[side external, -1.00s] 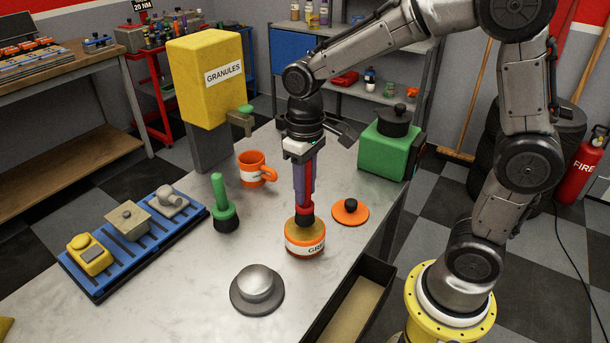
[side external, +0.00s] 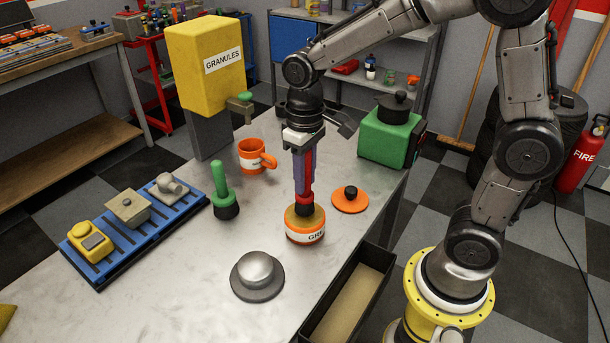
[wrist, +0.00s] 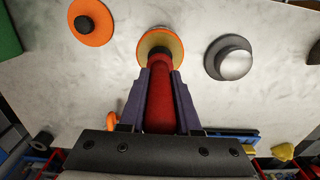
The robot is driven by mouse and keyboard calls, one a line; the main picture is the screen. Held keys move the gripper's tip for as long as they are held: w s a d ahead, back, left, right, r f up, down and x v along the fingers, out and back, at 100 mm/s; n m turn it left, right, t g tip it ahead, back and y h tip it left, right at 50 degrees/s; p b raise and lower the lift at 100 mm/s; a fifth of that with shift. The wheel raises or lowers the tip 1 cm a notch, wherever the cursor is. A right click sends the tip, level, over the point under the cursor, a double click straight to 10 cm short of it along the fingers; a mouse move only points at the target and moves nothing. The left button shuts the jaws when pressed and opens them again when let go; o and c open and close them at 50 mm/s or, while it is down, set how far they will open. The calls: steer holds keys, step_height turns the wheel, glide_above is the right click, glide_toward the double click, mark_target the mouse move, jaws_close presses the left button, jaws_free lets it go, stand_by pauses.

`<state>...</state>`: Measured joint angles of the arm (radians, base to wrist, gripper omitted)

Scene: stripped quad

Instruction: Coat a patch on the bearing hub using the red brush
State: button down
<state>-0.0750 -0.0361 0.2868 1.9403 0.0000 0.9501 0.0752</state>
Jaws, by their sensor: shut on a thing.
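My gripper (side external: 304,190) is shut on the upright red brush (side external: 305,178), which also shows between the purple fingers in the wrist view (wrist: 159,95). The black bristles (side external: 304,210) are over the mouth of the orange and white grease tub (side external: 305,236); I cannot tell whether their tips still touch the grease. The tub shows behind the brush in the wrist view (wrist: 143,45). The bearing hub, a silver dome on a grey disc (side external: 257,273), stands apart at the front; in the wrist view it is right of the tub (wrist: 232,62).
An orange lid (side external: 350,201) lies right of the tub. A green-handled brush (side external: 222,190), an orange mug (side external: 253,156) and a blue rack (side external: 95,285) stand to the left. A black bin (side external: 319,322) is at the front right. Bare table surrounds the hub.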

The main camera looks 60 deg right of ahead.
steer(key=shift+f, duration=0.6)
stand_by(1.2)
steer(key=shift+r, duration=3.6)
steer(key=shift+f, duration=0.1)
